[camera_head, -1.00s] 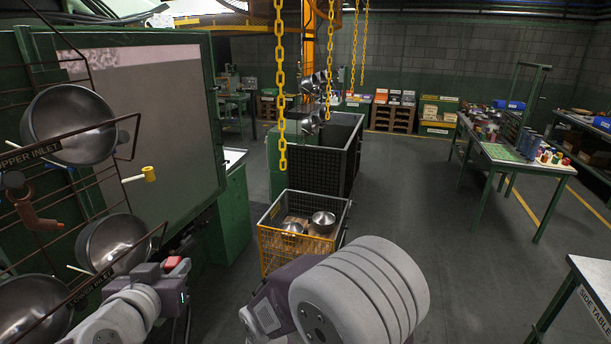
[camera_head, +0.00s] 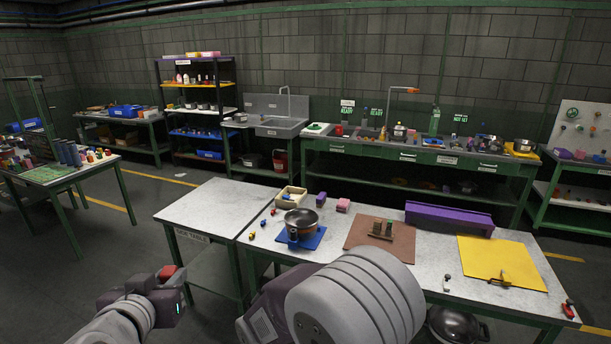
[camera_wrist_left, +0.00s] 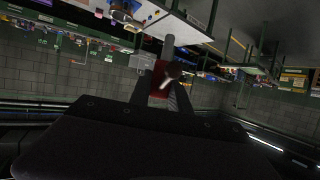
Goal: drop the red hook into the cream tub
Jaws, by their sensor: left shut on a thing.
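The red hook (camera_head: 167,272) is held in my left gripper (camera_head: 172,283), at the lower left of the head view. In the left wrist view the hook (camera_wrist_left: 159,84) shows as a red piece between the two fingers, with a pale and dark end; its full shape is partly hidden. The gripper is shut on it, in the air in front of the tables. The cream tub (camera_head: 291,197) stands at the back left of the white-topped worktable, well beyond and to the right of the gripper. Small items show inside it. My right gripper is not in view.
A bare side table (camera_head: 200,208) adjoins the worktable's left end. On the worktable, a pot (camera_head: 300,222) stands on a blue mat (camera_head: 313,240) in front of the tub. Small coloured pieces (camera_head: 252,235) lie nearby.

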